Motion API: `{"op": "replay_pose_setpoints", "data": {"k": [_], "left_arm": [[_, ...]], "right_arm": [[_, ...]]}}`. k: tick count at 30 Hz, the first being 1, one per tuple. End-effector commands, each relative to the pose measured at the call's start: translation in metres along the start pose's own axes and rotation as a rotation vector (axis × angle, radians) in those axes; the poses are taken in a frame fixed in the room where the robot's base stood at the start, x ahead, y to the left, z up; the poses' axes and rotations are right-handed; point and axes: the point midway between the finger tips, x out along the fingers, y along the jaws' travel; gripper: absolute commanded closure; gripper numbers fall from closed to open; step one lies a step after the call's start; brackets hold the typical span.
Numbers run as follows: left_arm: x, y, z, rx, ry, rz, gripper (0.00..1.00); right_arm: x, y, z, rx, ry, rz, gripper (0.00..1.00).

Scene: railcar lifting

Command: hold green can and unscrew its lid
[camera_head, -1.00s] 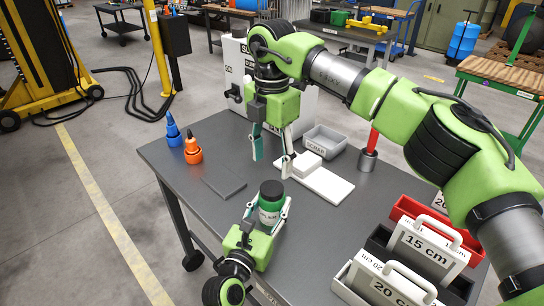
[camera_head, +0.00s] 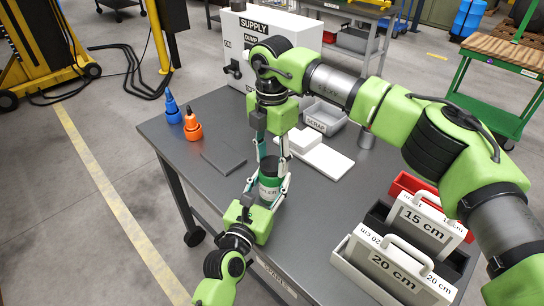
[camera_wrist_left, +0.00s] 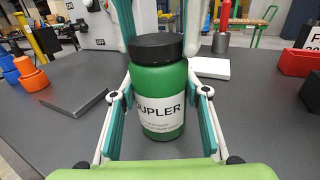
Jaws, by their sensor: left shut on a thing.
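The green can (camera_head: 271,184) stands upright near the table's front edge. It has a white label and a black lid (camera_wrist_left: 156,47). My left gripper (camera_head: 270,190) is shut on the can's body, with one finger on each side; the can also fills the middle of the left wrist view (camera_wrist_left: 160,95). My right gripper (camera_head: 271,155) points down right above the can. Its fingers are spread apart at about the lid's height, with gaps beside the lid in the left wrist view. I cannot tell whether they touch the lid.
A dark flat plate (camera_head: 223,158), an orange bottle (camera_head: 193,128) and a blue bottle (camera_head: 172,110) are to the left. White blocks (camera_head: 325,160) and a grey scrap tray (camera_head: 325,116) lie behind the can. Labelled bins (camera_head: 395,265) stand at the right.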

Motion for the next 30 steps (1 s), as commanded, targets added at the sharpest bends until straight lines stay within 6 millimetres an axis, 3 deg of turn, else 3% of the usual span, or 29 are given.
{"op": "replay_pose_setpoints", "data": {"k": [1,3,8,11,30], "left_arm": [[0.0,0.0001,-0.0003,0.0,0.001,0.0,1.0],[0.0,0.0001,-0.0003,0.0,0.001,0.0,1.0],[0.0,0.0001,-0.0003,0.0,0.001,0.0,1.0],[0.0,0.0001,-0.0003,0.0,0.001,0.0,1.0],[0.0,0.0001,-0.0002,0.0,0.0,0.0,1.0]], "right_arm": [[-0.0002,0.0,0.0001,0.0,0.0,0.0,0.75],[-0.0002,0.0,0.0001,0.0,0.0,0.0,0.86],[-0.0004,0.0,0.0001,-0.028,0.0,0.0,0.86],[-0.0007,0.0001,0.0003,-0.129,-0.001,0.0,0.86],[-0.0014,0.0004,0.0001,-1.255,-0.001,-0.001,0.86]]}}
